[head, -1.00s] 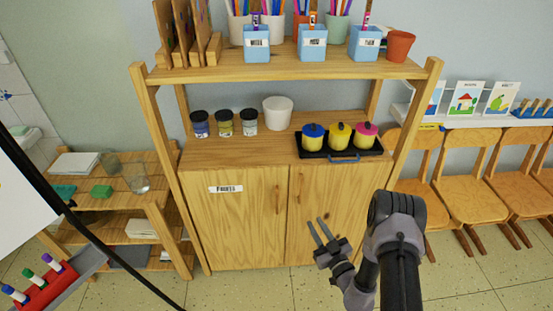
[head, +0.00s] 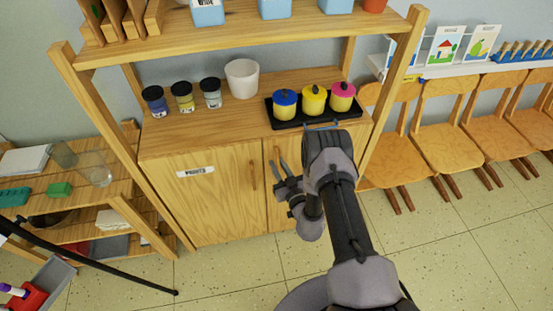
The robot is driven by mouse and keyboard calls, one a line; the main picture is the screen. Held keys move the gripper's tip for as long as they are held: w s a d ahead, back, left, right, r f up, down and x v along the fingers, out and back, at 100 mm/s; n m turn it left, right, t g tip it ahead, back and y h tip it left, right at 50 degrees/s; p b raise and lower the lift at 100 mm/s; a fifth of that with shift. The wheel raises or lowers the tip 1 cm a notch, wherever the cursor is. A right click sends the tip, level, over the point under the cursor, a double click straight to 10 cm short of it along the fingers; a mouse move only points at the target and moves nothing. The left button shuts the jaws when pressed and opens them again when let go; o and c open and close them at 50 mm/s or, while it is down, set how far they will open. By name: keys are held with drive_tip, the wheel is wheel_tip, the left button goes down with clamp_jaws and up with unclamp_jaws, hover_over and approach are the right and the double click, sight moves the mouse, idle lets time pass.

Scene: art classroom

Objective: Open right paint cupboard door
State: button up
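The wooden paint cupboard stands ahead with both doors closed. Its right door (head: 279,218) is partly hidden behind my arm. The left door (head: 205,210) carries a white label (head: 196,171) and an upright wooden handle (head: 254,175) near the middle seam.
On the cupboard top are several dark-lidded jars (head: 183,97), a white pot (head: 242,78) and a black tray (head: 291,122) with three lidded paint pots. A low shelf (head: 125,190) stands left, wooden chairs (head: 449,127) right.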

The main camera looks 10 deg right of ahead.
drive_tip(key=shift+w, duration=0.1)
clamp_jaws()
idle(1.4)
